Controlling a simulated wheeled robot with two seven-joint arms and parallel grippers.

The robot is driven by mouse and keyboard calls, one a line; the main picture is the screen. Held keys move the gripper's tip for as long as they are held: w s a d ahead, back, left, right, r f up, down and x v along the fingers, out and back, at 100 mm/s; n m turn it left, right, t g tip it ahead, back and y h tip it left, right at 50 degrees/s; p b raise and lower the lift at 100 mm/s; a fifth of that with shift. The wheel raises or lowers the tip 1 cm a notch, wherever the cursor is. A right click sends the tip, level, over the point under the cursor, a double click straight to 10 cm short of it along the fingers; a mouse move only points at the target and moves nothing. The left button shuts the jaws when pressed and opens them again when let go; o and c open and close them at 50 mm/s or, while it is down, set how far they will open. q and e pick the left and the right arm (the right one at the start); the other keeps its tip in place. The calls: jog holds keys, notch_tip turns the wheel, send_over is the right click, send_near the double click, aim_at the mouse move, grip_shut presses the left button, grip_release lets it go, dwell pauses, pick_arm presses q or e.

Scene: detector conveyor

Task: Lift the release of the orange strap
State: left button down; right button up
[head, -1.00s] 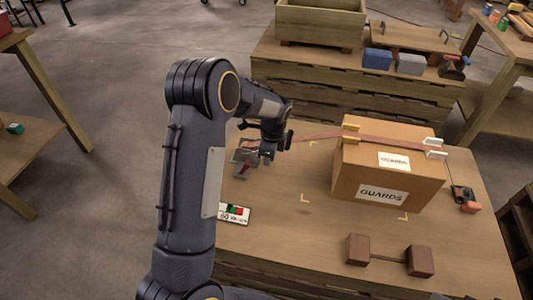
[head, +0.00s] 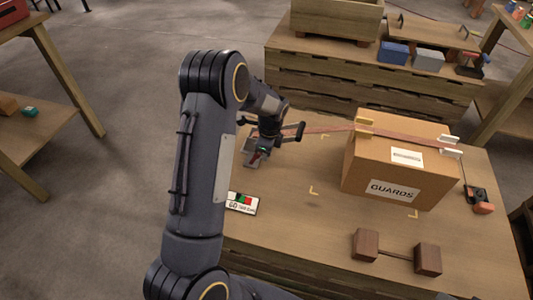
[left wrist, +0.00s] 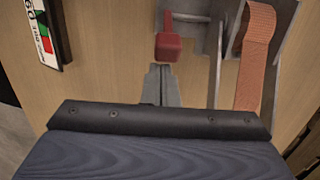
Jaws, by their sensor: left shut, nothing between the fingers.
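The orange strap (left wrist: 258,50) runs through a grey metal ratchet buckle (left wrist: 217,75) in the left wrist view. A red release tab (left wrist: 168,40) sits on the buckle's left part. My left gripper (left wrist: 160,84) is shut and empty, its tips just short of the red tab, with a small gap in the picture. In the head view the left gripper (head: 261,152) is over the buckle at the table's left end and partly hides it. The strap (head: 330,129) stretches from there to the top of a cardboard box (head: 360,175). My right gripper is not in view.
A card with green and red patches (head: 242,202) lies left of front on the table (head: 290,220). Two joined brown blocks (head: 396,254) lie in front of the box. Another buckle with an orange part (head: 482,206) lies right of the box. The table between card and box is clear.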

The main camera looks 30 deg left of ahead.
aim_at(253, 158)
pick_arm(q)
jog(key=shift+a+r+h, duration=0.2)
jog(key=shift+a+h, duration=0.05)
jog(key=shift+h, duration=0.15)
jog(key=shift+s+a+r, duration=0.1)
jog(key=shift+a, duration=0.1)
jog(key=shift+a+r+h, duration=0.1)
jog(key=shift+a+h, duration=0.15)
jog(key=shift+h, duration=0.25)
jog(key=shift+s+a+r+t+h, duration=0.15)
jog(key=shift+a+t+h, duration=0.05)
jog(key=shift+a+h, duration=0.25)
jog(key=shift+s+a+r+t+h, duration=0.1)
jog(key=shift+s+a+t+h, duration=0.1)
jog(key=shift+a+h, duration=0.25)
jog(key=shift+s+a+h+b, duration=0.1)
jog(key=shift+a+h+b, duration=0.35)
jog(key=shift+a+h, duration=0.3)
jog(key=a+h+b, duration=0.1)
jog(key=a+t+h+b, duration=0.1)
jog(key=h, duration=0.1)
jog(key=shift+s, duration=0.25)
jog(key=shift+d+r, duration=0.15)
jog(key=shift+r, duration=0.2)
